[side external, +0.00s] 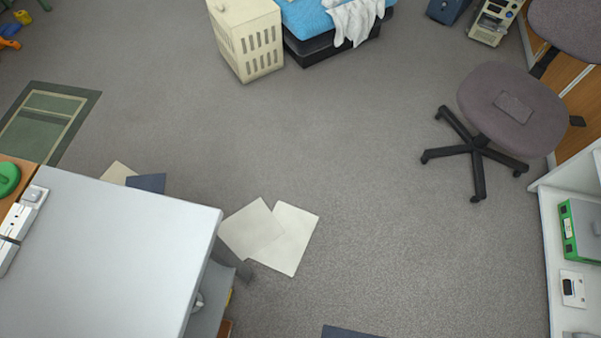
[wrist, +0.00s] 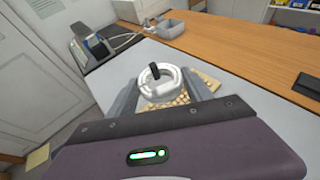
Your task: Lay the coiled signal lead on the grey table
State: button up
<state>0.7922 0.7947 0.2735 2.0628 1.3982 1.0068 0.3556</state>
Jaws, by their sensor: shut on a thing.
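The coiled signal lead (wrist: 146,91) is a pale ring with a dark band at its top, in the middle of the wrist view. My gripper (wrist: 162,86) has a grey finger on each side of the coil and is shut on it. The grey table (wrist: 105,82) shows as a pale top behind and left of the coil. In the side view the grey table (side external: 110,265) fills the lower left, its visible top mostly bare. I cannot make out my gripper or the coil in the side view. The height of the coil above the table is unclear.
A white power strip (side external: 17,230) and a green round thing (side external: 8,179) lie at the table's left. A wooden top (wrist: 225,55) adjoins it in the wrist view. Papers (side external: 287,237) lie on the floor beside the table.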

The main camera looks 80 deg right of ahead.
dwell(0.4)
jog(key=s+a+f+n+g+y, duration=0.1)
jog(key=a+f, duration=0.4)
jog(key=a, duration=0.6)
jog(key=s+a+f+n+g, duration=0.4)
jog(key=a+f+n+g, duration=0.1)
jog(key=a, duration=0.6)
jog(key=s+a+f+n+g+y, duration=0.1)
jog(key=s+a+f+n+g, duration=0.1)
jog(key=a+f, duration=0.4)
jog(key=a+g, duration=0.1)
jog(key=a, duration=0.4)
jog(key=shift+s+f+n+y, duration=0.2)
jog(key=shift+f+n+y, duration=0.1)
jog(key=shift+n, duration=0.1)
jog(key=shift+a, duration=0.1)
jog(key=shift+f, duration=3.4)
jog(key=shift+f, duration=0.55)
